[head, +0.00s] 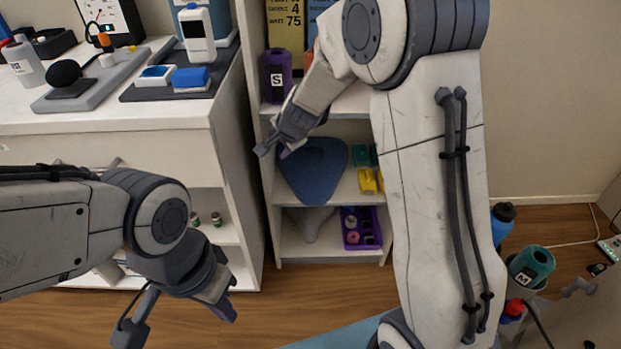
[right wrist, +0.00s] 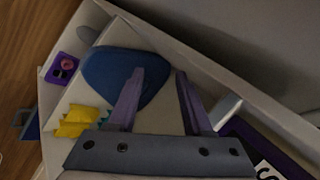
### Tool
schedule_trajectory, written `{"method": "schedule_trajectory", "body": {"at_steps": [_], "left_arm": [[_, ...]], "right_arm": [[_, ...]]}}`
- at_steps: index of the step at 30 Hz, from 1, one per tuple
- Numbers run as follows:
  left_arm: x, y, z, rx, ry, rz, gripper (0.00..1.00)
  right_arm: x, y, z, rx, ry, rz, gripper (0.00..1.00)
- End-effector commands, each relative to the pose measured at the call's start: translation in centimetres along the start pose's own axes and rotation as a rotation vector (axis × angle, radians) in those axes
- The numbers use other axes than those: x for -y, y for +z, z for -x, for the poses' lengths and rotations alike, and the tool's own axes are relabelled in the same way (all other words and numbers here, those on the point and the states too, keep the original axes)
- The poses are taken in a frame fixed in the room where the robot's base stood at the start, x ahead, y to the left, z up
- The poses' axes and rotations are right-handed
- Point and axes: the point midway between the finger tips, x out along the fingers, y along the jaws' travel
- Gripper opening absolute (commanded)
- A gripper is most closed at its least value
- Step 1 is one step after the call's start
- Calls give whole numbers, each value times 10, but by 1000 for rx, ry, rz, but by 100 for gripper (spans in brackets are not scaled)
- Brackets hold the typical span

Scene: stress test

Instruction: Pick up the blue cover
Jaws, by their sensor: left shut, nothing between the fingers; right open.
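The blue cover (head: 315,168), a rounded triangular piece, sits in the middle compartment of the white shelf unit. It also shows in the right wrist view (right wrist: 108,72), partly behind one finger. My right gripper (head: 274,151) is open and empty in front of the shelf, at the cover's upper left in the head view. In the right wrist view its two fingers (right wrist: 159,80) stand apart, one overlapping the cover and the other to its right; I cannot tell whether they touch it. My left gripper (head: 228,308) is shut and empty, low over the floor at the left.
Yellow pieces (head: 368,181) lie right of the cover. A purple tray (head: 380,238) and a grey piece (head: 308,222) are on the shelf below. A purple container (head: 275,75) stands above. The white counter (head: 110,115) is at the left. My right arm hides the shelf's right side.

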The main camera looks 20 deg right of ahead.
Motion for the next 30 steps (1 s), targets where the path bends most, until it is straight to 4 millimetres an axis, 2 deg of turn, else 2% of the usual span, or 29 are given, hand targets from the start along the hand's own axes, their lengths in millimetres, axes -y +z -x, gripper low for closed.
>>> {"method": "schedule_trajectory", "body": {"at_steps": [1, 3, 6, 10, 15, 21, 30], "left_arm": [[2, 2, -33, 0, 0, 0, 0], [4, 2, -50, 0, 0, 0, 0], [5, 3, -64, 0, 0, 0, 0], [5, 3, -66, -1, 0, 0, 0], [5, 3, -68, -1, 0, 0, 0], [5, 3, -66, -1, 0, 0, 0], [5, 3, -66, -1, 0, 0, 0]], "right_arm": [[-23, -21, -38, -51, -4, -85, 50], [-35, -49, -65, -117, -18, -196, 50], [-44, -89, -99, -213, -58, -399, 50], [-42, -122, -120, -297, -113, -627, 50], [-44, -140, -141, -334, -136, -732, 50], [-43, -150, -168, -333, -137, -734, 50], [-44, -162, -194, -332, -136, -732, 50]]}}
